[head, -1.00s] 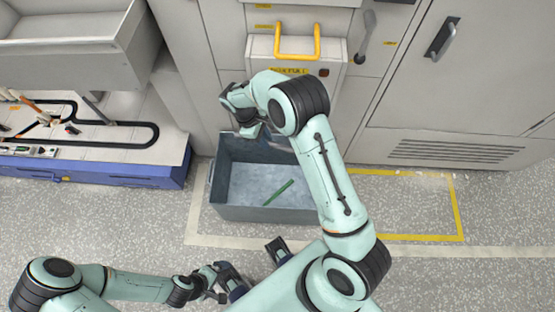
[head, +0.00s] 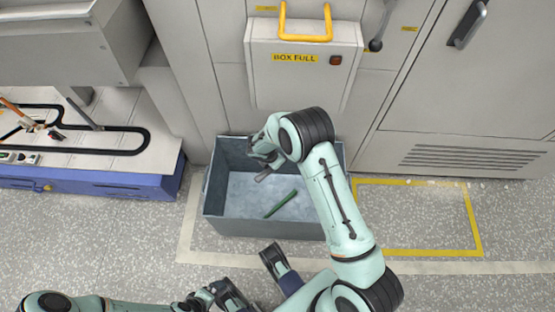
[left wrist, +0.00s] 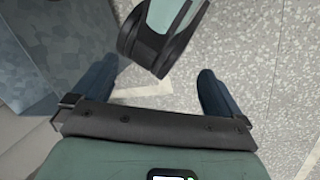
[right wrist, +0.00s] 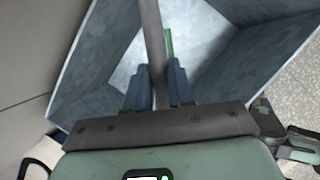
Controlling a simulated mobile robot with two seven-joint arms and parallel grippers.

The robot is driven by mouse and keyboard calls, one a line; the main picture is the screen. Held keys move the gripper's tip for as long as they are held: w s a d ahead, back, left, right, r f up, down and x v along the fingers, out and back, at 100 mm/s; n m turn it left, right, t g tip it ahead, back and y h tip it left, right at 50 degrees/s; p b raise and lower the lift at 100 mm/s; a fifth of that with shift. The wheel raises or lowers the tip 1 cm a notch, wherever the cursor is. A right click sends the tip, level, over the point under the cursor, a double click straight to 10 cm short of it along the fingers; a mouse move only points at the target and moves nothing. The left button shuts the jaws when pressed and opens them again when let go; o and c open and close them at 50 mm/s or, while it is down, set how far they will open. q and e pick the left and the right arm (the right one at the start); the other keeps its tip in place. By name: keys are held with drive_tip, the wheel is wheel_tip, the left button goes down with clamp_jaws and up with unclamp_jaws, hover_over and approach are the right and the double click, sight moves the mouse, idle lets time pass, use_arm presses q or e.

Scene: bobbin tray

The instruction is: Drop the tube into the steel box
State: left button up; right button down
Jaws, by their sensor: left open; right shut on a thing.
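The steel box (head: 270,228) stands open on the floor below the cabinet panel. My right gripper (right wrist: 159,80) is shut on a grey-brown tube (right wrist: 152,35), which points away from the fingers over the box. In the head view, the tube's short visible end (head: 264,174) shows over the box opening. I cannot tell how far it is above the box floor. A thin green stick (head: 282,203) lies on the box floor. My left gripper (left wrist: 155,88) is open and empty, near the floor in front of the box.
A panel marked BOX FULL (head: 300,75) with a yellow handle (head: 305,37) is behind the box. A bench with a black track (head: 85,145) stands at the left. Yellow-taped floor (head: 420,215) to the right is clear.

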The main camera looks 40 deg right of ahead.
wheel_tip(320, 180, down, 4)
drive_tip(key=shift+r+b, duration=0.1)
drive_tip(key=shift+b, duration=1)
use_arm(q)
drive_tip(key=shift+t+y, duration=0.4)
drive_tip(key=shift+t, duration=0.4)
drive_tip(key=w+f, duration=0.1)
drive_tip(key=w+a+f, duration=0.1)
drive_tip(key=w, duration=0.1)
drive_tip(key=w+a+f, duration=0.1)
drive_tip(key=shift+w+a+f, duration=0.1)
drive_tip(key=shift+w+f, duration=0.1)
use_arm(e)
drive_tip(key=shift+f, duration=0.3)
